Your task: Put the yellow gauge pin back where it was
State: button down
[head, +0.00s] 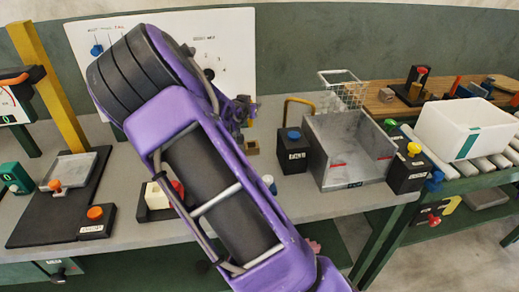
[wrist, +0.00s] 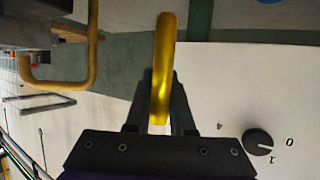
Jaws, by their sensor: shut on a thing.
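The yellow gauge pin (wrist: 163,60) is a smooth rod with a rounded end in the wrist view. My gripper (wrist: 160,105) is shut on it, with the pin between the two dark fingers and projecting beyond them. In the head view my gripper (head: 241,110) is small and partly behind my purple arm, above the bench and before the white wall board (head: 232,50). I cannot make out the pin in the head view. The board also fills the right of the wrist view (wrist: 265,90).
A black knob (wrist: 258,142) sits on the board. A yellow bent handle (head: 300,102), a wire basket (head: 343,88), a black box with a blue button (head: 293,152) and a grey metal press tray (head: 350,150) stand to the right. A yellow post (head: 48,85) stands left.

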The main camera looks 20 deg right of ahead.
jog(key=f, duration=0.5)
jog(key=f+b, duration=0.1)
jog(key=f, duration=0.4)
jog(key=shift+w+d, duration=0.1)
jog(key=shift+d, duration=0.1)
jog(key=shift+f+b, duration=0.2)
jog(key=shift+b, duration=0.15)
jog(key=c, duration=0.8)
grip_release()
jog(key=shift+r, duration=0.1)
jog(key=shift+r+p, duration=0.25)
jog(key=shift+p, duration=0.05)
jog(key=v, duration=1.2)
jog(key=shift+p, duration=0.35)
